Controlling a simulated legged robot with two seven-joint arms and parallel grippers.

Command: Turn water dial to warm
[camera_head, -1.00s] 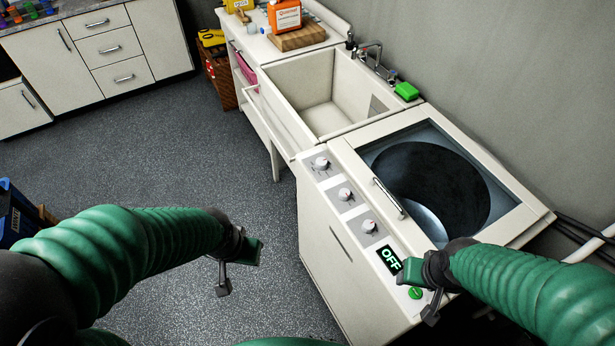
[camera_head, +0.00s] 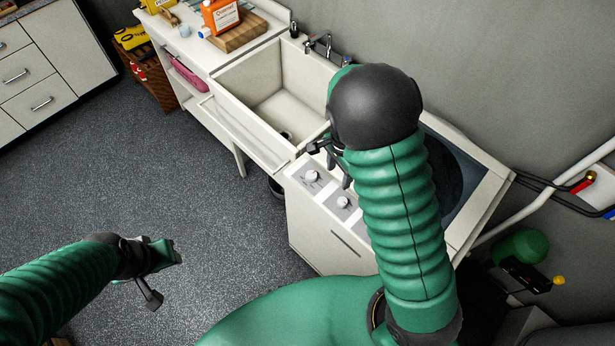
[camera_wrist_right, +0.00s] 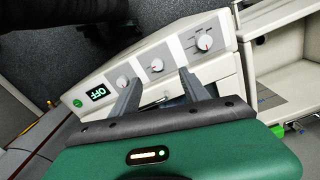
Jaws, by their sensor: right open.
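A white washing machine has a row of white dials on its panel. The far dial (camera_head: 312,176) and the middle dial (camera_head: 342,202) show in the head view; my right arm hides the third. The right wrist view shows the dial nearest the sink (camera_wrist_right: 207,43), the middle dial (camera_wrist_right: 156,66) and the dial by the display (camera_wrist_right: 122,82). Their labels are too small to read. My right gripper (camera_head: 331,160) is open and empty above the panel's sink end; its fingers (camera_wrist_right: 159,76) point towards the dials. My left gripper (camera_head: 162,275) is open and empty over the floor.
The display (camera_wrist_right: 97,94) reads OFF, beside a green button (camera_wrist_right: 77,103). The sink (camera_head: 262,82) adjoins the machine. My right arm covers much of the machine's lid. A white pipe (camera_head: 545,205) and hoses lie at the right.

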